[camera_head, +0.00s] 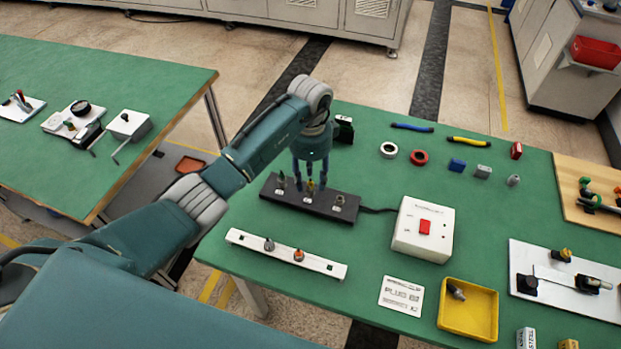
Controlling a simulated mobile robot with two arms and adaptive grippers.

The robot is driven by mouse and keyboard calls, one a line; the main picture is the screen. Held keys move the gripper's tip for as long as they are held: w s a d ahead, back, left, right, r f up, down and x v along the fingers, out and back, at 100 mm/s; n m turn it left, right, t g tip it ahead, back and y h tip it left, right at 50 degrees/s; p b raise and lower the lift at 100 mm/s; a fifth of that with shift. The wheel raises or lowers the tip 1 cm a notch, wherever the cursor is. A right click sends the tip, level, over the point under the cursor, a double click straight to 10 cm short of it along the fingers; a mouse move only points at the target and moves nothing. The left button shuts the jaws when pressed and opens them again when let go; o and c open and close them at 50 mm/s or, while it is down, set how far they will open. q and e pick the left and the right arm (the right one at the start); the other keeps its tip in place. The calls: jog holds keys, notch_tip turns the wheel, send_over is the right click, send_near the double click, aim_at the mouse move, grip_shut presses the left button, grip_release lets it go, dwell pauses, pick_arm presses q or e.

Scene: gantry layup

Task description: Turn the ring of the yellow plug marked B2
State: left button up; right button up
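A black strip (276,194) on the green table carries three upright plugs, each with a small white label too small to read. The middle plug (310,187) looks yellow. My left gripper (310,180) points straight down over it. Its fingers are spread, one on each side of the yellow plug, with a gap showing; I see no contact. Another plug (281,181) stands to the left and one (339,201) to the right. A white card (402,296) printed with "PLUG" and what looks like B2 lies in front. My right gripper is out of view.
A cable joins the strip to a white box (423,232) with a red switch (425,227). A white rail (325,266) with a grey and an orange plug lies in front. A yellow tray (489,291) holds a dark plug. Rings and coloured blocks lie behind.

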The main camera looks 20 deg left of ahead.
pick_arm(q)
jog(key=shift+f, duration=0.9)
jog(key=shift+c, duration=0.5)
grip_shut()
